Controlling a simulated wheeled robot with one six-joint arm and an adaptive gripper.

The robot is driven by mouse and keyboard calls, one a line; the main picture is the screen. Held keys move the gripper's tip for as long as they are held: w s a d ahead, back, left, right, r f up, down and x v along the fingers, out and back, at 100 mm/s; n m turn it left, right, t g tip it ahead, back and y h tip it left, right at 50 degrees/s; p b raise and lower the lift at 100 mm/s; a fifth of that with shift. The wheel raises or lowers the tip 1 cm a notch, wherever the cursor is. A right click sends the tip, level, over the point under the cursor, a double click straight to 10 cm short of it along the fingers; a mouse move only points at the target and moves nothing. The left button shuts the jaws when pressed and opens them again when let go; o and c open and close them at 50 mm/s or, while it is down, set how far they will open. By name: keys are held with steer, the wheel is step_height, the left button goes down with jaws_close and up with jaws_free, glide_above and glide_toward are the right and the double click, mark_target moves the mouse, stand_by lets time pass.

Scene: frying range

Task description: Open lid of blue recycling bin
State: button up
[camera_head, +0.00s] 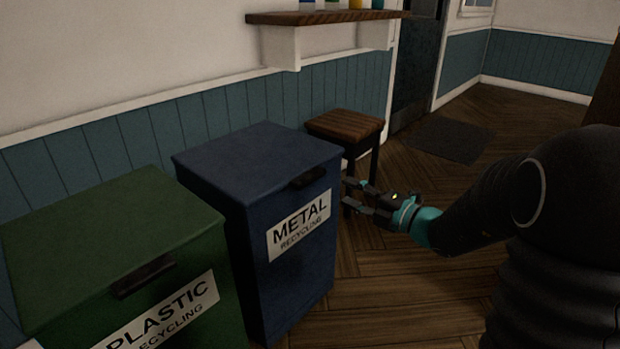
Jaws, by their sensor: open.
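The blue recycling bin (287,282) stands left of the middle, with a white label reading METAL RECYCLING on its front. Its lid (258,157) is closed. A dark handle (309,178) sticks out at the lid's front edge, toward the right. My gripper (345,192) is open and empty, to the right of the handle and slightly below it. Its fingers point left toward the bin. In the picture a gap shows between the fingertips and the handle; the exact distance in depth is hard to tell.
A green PLASTIC recycling bin (110,235) stands close at the left, lid closed. A wooden stool (347,125) stands just behind the blue bin. A wall shelf (325,17) holds several containers above. A dark mat (447,138) lies near the door.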

mark_target(309, 175)
steer(key=b+x, duration=0.1)
steer(key=x, duration=1.1)
steer(key=shift+w+a, duration=0.2)
steer(key=shift+a, duration=0.2)
jaws_close()
